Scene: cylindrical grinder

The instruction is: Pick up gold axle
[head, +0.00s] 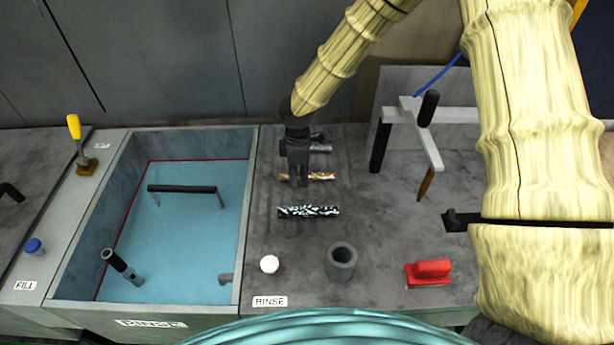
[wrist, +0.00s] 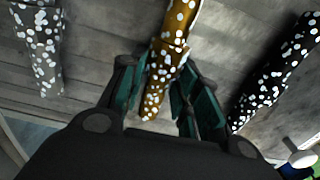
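The gold axle (head: 322,176) lies on the grey worktop between a silver axle (head: 319,148) and a black-and-white speckled axle (head: 308,211). In the wrist view the gold axle (wrist: 167,60), gold with white spots, runs between the two fingers of my gripper (wrist: 158,98). The fingers stand apart, one on each side of it, and I see a gap beside them. In the head view my gripper (head: 303,180) points down over the axle and hides part of it.
A blue-filled rinse basin (head: 245,300) is at the left. A grey cup (head: 341,262), a white knob (head: 269,264) and a red block (head: 428,273) stand in front. A white fixture with a black handle (head: 428,108) rises at the right. The speckled axle is close by.

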